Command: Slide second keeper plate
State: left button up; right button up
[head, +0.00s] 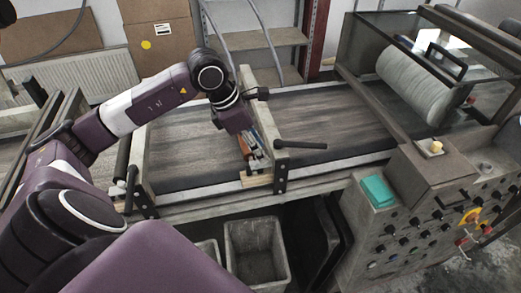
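My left arm reaches in from the left over the conveyor belt (340,125). My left gripper (256,166) points down beside the grey crossbar (262,122) that spans the belt, at its near end. The gripper is small and partly hidden by its own wrist, so I cannot tell whether its fingers are closed on anything. An orange-brown piece (243,146) shows next to the fingers. A pale wooden block (256,181) lies below them at the belt's near rail. I cannot make out clearly which part is the second keeper plate. My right gripper is out of view.
A black handle (305,145) sticks out right of the crossbar. Another crossbar (140,160) stands to the left. The roller machine (415,85) and control panel (425,215) are on the right. A grey bin (257,250) stands below the conveyor.

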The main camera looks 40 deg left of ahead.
pick_arm(q)
jog(key=v, duration=1)
jog(key=shift+a, duration=0.1)
